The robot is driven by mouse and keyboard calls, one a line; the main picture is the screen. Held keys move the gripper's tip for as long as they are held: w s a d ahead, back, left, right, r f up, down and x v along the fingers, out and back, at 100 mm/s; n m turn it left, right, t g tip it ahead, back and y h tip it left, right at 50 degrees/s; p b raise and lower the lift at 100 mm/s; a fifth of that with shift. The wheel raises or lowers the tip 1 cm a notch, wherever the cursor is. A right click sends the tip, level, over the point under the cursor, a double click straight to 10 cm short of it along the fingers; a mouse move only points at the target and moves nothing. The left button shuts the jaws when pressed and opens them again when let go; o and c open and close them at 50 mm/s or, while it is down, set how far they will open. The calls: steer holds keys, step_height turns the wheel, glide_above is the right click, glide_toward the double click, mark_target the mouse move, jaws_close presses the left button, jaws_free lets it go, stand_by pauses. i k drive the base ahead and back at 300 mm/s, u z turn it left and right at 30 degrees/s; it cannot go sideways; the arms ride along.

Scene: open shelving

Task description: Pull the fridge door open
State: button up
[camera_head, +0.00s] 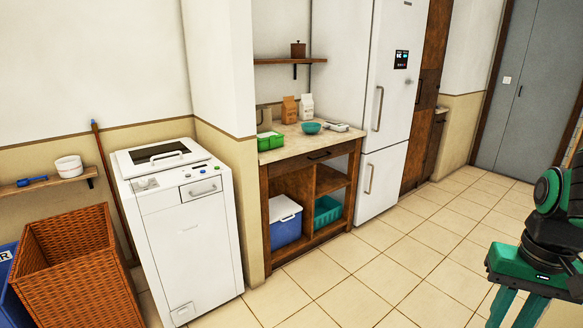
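The white fridge (400,112) stands at the back, right of the wooden counter. Its upper and lower doors both look shut. A long vertical handle (378,108) is on the left side of the upper door, and a shorter handle (369,178) is on the lower door. A small dark panel is on the upper door. My gripper (512,322) is at the bottom right, pointing down, well apart from the fridge. Its green fingers show a gap between them, so it looks open and empty. The fingertips are cut off by the frame edge.
A wooden counter (313,153) holds cartons and a teal bowl, with bins below. A white washing machine (190,235) and a wicker basket (78,270) stand at the left. The tiled floor (400,255) before the fridge is clear. A grey door (530,90) is at the back right.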

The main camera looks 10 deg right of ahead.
mark_target(398, 28)
steer(key=z, duration=0.1)
steer(key=i, duration=1.35)
steer(key=z, duration=0.4)
steer(key=i, duration=2.3)
steer(key=z, duration=0.25)
